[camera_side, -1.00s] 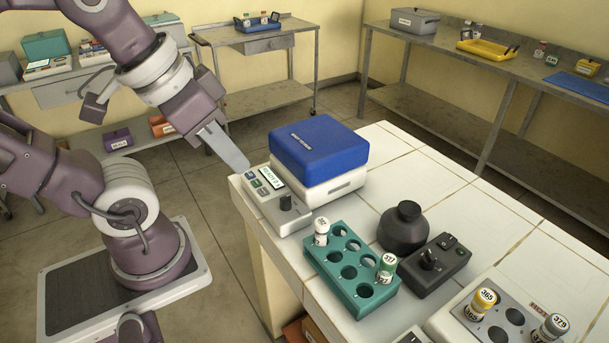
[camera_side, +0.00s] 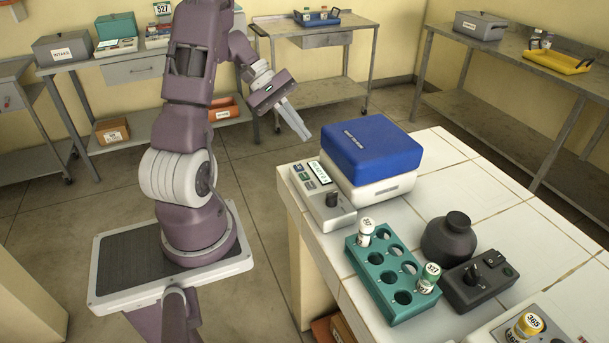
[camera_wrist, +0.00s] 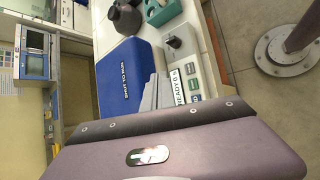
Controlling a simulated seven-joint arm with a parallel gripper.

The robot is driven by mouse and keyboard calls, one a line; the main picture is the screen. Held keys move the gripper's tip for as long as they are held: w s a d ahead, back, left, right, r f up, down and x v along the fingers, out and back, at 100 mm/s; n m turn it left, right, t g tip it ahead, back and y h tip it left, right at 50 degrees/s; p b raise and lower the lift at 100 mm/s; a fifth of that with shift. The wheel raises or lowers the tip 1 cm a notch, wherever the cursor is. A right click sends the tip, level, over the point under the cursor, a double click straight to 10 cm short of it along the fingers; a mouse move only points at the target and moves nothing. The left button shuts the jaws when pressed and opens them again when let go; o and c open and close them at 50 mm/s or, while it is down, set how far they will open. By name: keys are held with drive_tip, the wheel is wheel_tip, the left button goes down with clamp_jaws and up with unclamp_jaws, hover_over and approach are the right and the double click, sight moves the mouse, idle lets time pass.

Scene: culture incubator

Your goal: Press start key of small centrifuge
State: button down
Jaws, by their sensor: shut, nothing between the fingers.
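The small centrifuge has a blue lid (camera_side: 370,145) and a white body, and stands at the table's far left corner. Its front panel carries a lit display (camera_side: 319,172), a few small keys (camera_side: 303,177) and a black knob (camera_side: 332,198). In the wrist view the display (camera_wrist: 178,87) seems to read "READY 0", with blue and green keys (camera_wrist: 193,84) beside it. My gripper (camera_side: 304,134) is shut and empty, its tip above the panel's far end and apart from the keys. The fingers (camera_wrist: 158,92) hide part of the panel's edge in the wrist view.
A teal rack (camera_side: 383,275) with capped vials stands in front of the centrifuge. A dark round-bodied bottle (camera_side: 447,238) and a dark control box with a knob (camera_side: 480,280) are to its right. White table is clear behind them.

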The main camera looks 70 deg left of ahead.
sight(301, 174)
drive_tip(key=shift+f, duration=4.4)
drive_tip(key=shift+f, duration=0.4)
